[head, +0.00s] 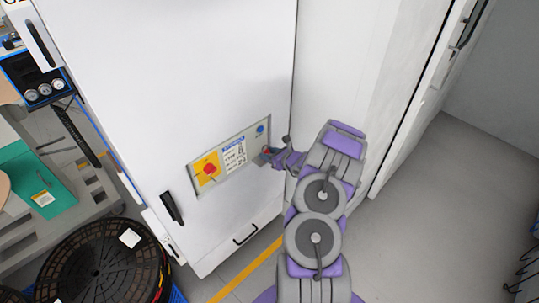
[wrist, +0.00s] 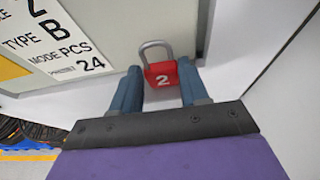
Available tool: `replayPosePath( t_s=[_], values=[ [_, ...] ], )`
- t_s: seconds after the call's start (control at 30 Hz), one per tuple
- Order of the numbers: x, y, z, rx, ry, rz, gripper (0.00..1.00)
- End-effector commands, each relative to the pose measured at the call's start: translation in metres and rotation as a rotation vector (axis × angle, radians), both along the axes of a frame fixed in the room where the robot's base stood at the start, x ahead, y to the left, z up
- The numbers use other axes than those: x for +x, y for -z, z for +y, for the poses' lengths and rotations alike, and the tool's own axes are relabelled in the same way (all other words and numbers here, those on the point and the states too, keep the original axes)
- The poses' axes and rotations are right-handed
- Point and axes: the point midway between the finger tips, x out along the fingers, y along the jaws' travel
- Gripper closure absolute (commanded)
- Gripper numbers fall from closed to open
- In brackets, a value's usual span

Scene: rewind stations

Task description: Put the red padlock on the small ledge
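The two blue-grey fingers are spread apart, with a narrow gap at the padlock's left side; contact on the right is unclear. In the head view my gripper (head: 268,156) is at the right end of the grey control panel (head: 215,178), where only a speck of red shows. A pale ledge-like strip (wrist: 75,97) runs along the panel's lower edge in the wrist view; what bears the padlock is unclear.
The panel carries a red knob on a yellow plate (head: 207,169), a label (head: 234,156) and a blue button (head: 260,130). It is on a white cabinet (head: 180,80). Grey floor (head: 440,220) is clear at right.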

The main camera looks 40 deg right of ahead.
Motion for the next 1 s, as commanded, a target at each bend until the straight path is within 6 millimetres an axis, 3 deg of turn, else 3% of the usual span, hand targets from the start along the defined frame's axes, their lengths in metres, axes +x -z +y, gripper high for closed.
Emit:
replayPosePath(
  t_s=[0.23, 0.57, 1.0],
  values=[
    [0.000, 0.000, 0.000, 0.000, -0.001, -0.001, 0.33],
    [-0.006, -0.003, -0.003, 0.001, 0.003, -0.002, 0.33],
    [-0.079, -0.037, -0.010, 0.001, 0.005, -0.006, 0.33]
  ],
)
